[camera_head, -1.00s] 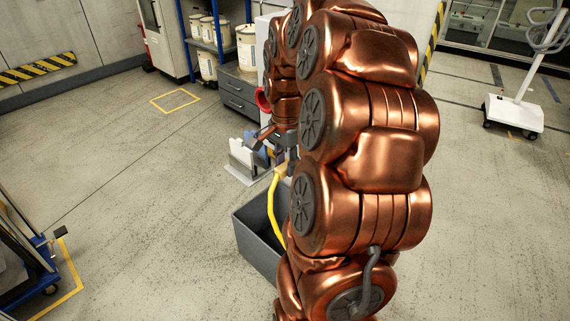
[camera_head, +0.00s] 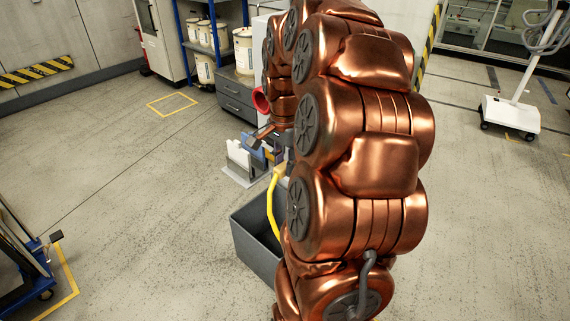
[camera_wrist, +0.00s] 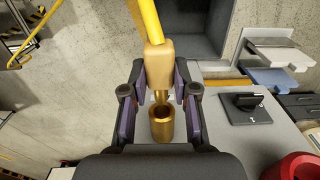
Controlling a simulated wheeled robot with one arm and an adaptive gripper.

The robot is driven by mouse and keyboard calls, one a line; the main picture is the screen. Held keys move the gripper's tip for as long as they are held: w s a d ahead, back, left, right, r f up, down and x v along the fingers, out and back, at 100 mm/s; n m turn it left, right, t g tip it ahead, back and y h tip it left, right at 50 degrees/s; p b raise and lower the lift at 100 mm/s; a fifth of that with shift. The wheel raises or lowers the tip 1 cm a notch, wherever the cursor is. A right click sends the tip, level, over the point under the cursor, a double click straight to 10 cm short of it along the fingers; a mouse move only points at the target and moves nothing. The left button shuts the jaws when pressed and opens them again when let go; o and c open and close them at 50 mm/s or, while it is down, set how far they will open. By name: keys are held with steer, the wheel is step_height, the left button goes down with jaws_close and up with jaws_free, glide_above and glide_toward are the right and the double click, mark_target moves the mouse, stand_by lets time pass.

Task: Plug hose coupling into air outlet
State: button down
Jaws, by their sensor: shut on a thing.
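In the wrist view my gripper (camera_wrist: 160,92) is shut on the tan hose coupling (camera_wrist: 156,60), with a dark finger on each side of it. The yellow hose (camera_wrist: 150,22) runs up from the coupling, and it also shows in the head view (camera_head: 271,205). A round brass socket (camera_wrist: 162,125), apparently the air outlet, lies just below the coupling's narrow tip. The tip is at or close over the socket's opening; I cannot tell whether it is inside. In the head view my gripper (camera_head: 276,158) is small and partly hidden by my arm.
A grey bin (camera_head: 255,240) stands on the floor below the hose. A grey worktop (camera_wrist: 245,150) carries a dark block (camera_wrist: 245,106) and a red round part (camera_wrist: 292,167). A white holder (camera_wrist: 275,52) stands beyond. Open floor lies to the left in the head view.

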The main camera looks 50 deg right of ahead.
steer(key=shift+d+b, duration=0.3)
stand_by(0.6)
steer(key=shift+b, duration=0.35)
stand_by(0.3)
steer(key=shift+d, duration=1.2)
stand_by(0.5)
steer(key=shift+b, duration=0.55)
steer(key=shift+d+b, duration=0.4)
steer(key=shift+d, duration=0.4)
stand_by(1.5)
steer(key=c, duration=0.8)
jaws_free()
steer(key=shift+r, duration=0.15)
step_height(320, 180, up, 9)
steer(key=p, duration=0.1)
stand_by(0.5)
